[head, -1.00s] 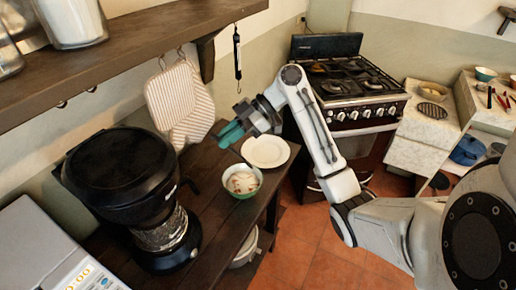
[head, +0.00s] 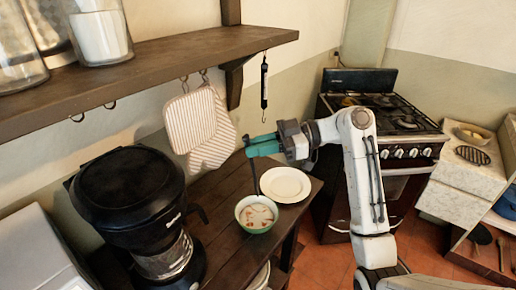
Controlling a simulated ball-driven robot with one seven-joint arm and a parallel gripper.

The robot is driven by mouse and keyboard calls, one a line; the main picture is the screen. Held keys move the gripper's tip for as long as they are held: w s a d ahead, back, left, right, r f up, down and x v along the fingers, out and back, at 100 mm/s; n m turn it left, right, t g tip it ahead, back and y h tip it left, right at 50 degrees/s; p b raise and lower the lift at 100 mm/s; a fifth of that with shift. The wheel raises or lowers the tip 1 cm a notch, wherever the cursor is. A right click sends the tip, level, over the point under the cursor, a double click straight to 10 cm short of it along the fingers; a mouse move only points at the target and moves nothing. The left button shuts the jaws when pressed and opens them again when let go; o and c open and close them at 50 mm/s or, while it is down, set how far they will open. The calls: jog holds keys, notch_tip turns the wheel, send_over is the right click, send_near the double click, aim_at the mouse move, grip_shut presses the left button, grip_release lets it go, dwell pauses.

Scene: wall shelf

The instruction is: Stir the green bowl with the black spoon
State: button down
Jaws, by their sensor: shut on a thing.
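The green bowl (head: 246,226) stands on the dark wooden table, with pale and reddish contents in it. My gripper (head: 252,146), with teal fingers, is above and behind the bowl, level with the hanging cloths. It is shut on a thin dark handle that hangs down from the fingertips, which looks like the black spoon (head: 253,176). The spoon's lower end is behind the bowl and left of the plate, apart from the bowl in the picture. Its exact height over the table is hard to tell.
A white plate (head: 285,184) lies right of the bowl. A black coffee maker (head: 130,200) stands at left. A wall shelf (head: 150,70) with glass jars runs above. A black hanging scale (head: 264,82) and striped cloths (head: 192,122) hang behind my gripper. A stove (head: 385,120) stands at right.

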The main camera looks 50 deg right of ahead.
jog(key=b, duration=0.4)
send_over(258, 181)
jog(key=a, duration=0.2)
jog(key=shift+s+a+f, duration=0.1)
jog(key=shift+s+f, duration=0.1)
jog(key=shift+f, duration=1.05)
jog(key=shift+s+a+f, duration=0.1)
jog(key=shift+s+f, duration=0.05)
jog(key=shift+f, duration=1.45)
jog(key=shift+d+f+b, duration=0.25)
jog(key=shift+f+b, duration=0.6)
jog(key=shift+d+f+b, duration=0.2)
jog(key=shift+f+b, duration=0.65)
jog(key=shift+b, duration=0.05)
jog(key=shift+d+f+b, duration=0.25)
jog(key=shift+f+b, duration=0.6)
